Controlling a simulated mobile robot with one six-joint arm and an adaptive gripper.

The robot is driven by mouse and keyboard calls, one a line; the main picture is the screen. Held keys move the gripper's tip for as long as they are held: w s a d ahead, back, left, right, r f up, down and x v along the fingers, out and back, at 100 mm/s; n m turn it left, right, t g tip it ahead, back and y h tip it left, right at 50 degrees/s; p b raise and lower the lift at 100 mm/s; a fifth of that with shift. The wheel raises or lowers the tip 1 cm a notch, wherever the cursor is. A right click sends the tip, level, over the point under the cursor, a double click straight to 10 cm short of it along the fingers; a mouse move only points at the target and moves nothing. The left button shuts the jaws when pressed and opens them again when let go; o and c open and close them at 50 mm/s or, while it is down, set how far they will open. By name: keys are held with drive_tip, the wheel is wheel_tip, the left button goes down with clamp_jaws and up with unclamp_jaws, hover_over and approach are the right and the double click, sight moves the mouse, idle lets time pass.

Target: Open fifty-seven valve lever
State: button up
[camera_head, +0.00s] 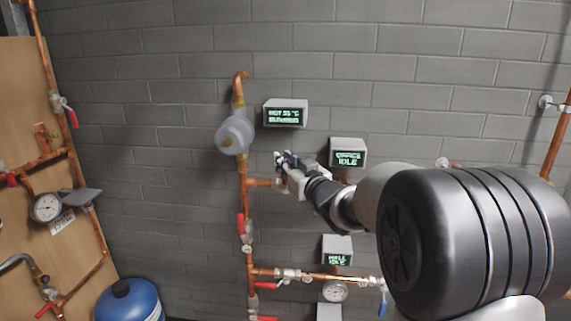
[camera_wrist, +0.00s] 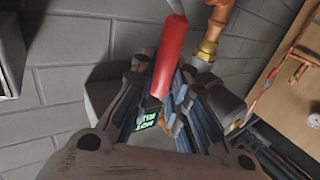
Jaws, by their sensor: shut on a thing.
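In the wrist view a red valve lever (camera_wrist: 170,55) runs down between the two fingers of my gripper (camera_wrist: 172,95), which is shut on it. A brass and copper fitting (camera_wrist: 210,40) shows just right of the lever. In the head view my gripper (camera_head: 284,165) reaches the short copper branch (camera_head: 259,182) right of the vertical pipe, below the round pump. No number fifty-seven can be read in either view.
Boxes with green displays stand near my gripper: one reading HOT 55 °C (camera_head: 285,113), one OFFICE IDLE (camera_head: 348,153). Another red lever (camera_head: 240,224) hangs below on the vertical pipe (camera_head: 243,200). A gauge (camera_head: 335,292) and blue tank (camera_head: 129,300) are lower down.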

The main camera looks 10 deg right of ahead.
clamp_jaws()
drive_tip(key=w+a+f+n+g+h, duration=0.1)
drive_tip(key=a+f+n, duration=0.1)
drive_tip(key=a+f+n+g+h+b, duration=0.1)
drive_tip(key=a+f+n+g+h, duration=0.1)
drive_tip(key=a+n, duration=0.1)
drive_tip(key=w+a+f+n+g+h, duration=0.1)
drive_tip(key=a+f+n+g+h, duration=0.1)
drive_tip(key=a+n, duration=0.1)
drive_tip(key=shift+w+a+b, duration=0.1)
drive_tip(key=shift+w+b, duration=0.25)
drive_tip(key=shift+b, duration=0.05)
drive_tip(key=shift+w+a+f+n+g+h+b, duration=0.15)
drive_tip(key=shift+f+n+g+h+b, duration=0.25)
drive_tip(key=shift+f+n+h, duration=0.5)
drive_tip(key=shift+s+a+f+n+g+h+b, duration=0.1)
drive_tip(key=shift+a+f+n+g+h+b, duration=0.15)
drive_tip(key=shift+f+n+g+h, duration=0.45)
drive_tip(key=shift+d+f, duration=0.1)
drive_tip(key=shift+f, duration=0.25)
